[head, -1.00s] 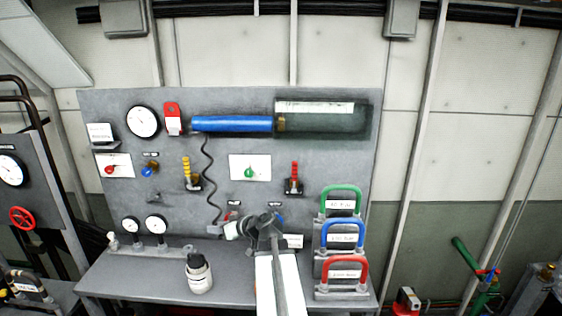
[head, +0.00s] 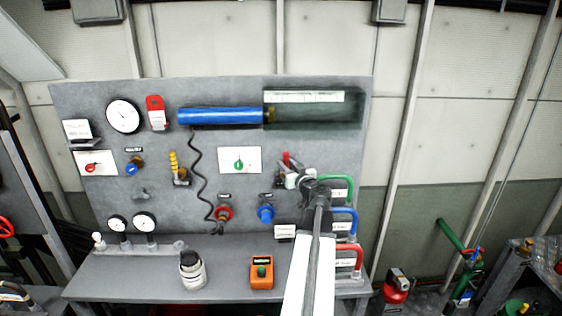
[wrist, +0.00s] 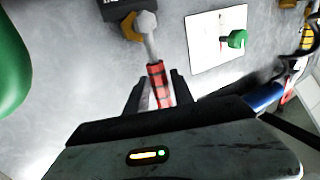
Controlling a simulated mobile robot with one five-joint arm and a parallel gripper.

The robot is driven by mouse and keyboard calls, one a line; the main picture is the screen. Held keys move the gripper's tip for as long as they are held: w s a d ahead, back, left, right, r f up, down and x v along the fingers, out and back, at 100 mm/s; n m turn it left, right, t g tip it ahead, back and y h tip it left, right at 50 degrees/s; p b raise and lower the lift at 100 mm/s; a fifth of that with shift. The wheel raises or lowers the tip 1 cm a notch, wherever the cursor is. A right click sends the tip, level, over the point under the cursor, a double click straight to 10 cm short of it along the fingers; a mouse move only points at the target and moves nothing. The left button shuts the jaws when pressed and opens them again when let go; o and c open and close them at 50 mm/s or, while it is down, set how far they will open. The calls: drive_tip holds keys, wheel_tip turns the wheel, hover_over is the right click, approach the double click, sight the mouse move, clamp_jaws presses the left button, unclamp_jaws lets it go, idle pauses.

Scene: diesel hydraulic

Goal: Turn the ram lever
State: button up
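The lever with the red grip (head: 286,158) is on the right part of the grey panel, below the clear-cased end of the blue ram (head: 222,116). I cannot read its label. My gripper (head: 292,178) is at this lever and partly hides it in the head view. In the wrist view the red grip (wrist: 159,84) lies between my two fingers (wrist: 157,88), with its metal stem and brass nut beyond. A narrow gap shows beside the grip, so the fingers look open around it.
A yellow-handled lever (head: 176,168) stands further left. A white card with a green knob (head: 239,161) is just left of my gripper. Green, blue and red handles (head: 350,258) stand at the right, partly behind my arm. An orange box (head: 262,272) and white jar (head: 192,270) are on the bench.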

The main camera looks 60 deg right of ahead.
drive_tip(key=x, duration=0.3)
drive_tip(key=shift+w+d, duration=0.1)
drive_tip(key=shift+w, duration=0.1)
clamp_jaws()
idle(1.2)
